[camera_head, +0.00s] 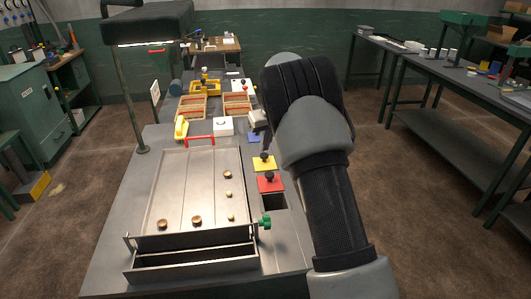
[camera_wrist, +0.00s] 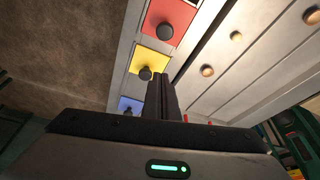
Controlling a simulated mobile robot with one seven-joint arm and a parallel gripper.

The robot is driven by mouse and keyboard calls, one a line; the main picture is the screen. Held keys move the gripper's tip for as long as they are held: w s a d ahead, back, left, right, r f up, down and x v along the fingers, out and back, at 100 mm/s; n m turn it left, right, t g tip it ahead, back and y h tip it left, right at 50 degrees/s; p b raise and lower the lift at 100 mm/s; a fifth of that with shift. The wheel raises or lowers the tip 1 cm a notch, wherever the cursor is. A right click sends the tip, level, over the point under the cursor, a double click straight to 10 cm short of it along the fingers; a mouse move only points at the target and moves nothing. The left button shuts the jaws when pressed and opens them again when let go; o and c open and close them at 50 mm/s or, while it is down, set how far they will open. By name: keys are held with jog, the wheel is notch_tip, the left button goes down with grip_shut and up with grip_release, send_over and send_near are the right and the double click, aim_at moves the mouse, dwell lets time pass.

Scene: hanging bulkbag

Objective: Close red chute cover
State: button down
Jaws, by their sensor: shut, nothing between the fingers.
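The red chute cover (camera_head: 270,184) is a square plate with a black round knob, on the right side of the bench. A dark rectangular opening (camera_head: 272,201) shows just in front of it. The yellow cover (camera_head: 259,165) lies behind the red one, and the blue cover (camera_head: 254,138) farther back. My gripper (camera_wrist: 161,78) is shut and empty, its fingertips beside the yellow cover's knob (camera_wrist: 145,73). Whether they touch it cannot be told. My arm hides part of the bench's right side.
A sloped metal tray (camera_head: 190,185) with several small round pieces fills the middle of the bench. A lamp post (camera_head: 126,95) stands at the left. A white box (camera_head: 223,126) lies behind the tray.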

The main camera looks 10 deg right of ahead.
aim_at(270, 180)
jog(key=x, duration=0.8)
jog(key=shift+f, duration=0.1)
jog(key=shift+s+f, duration=0.1)
jog(key=shift+f, duration=0.1)
jog(key=shift+s+d, duration=0.25)
jog(key=shift+s, duration=0.6)
jog(key=shift+s+d, duration=0.25)
jog(key=shift+s, duration=0.65)
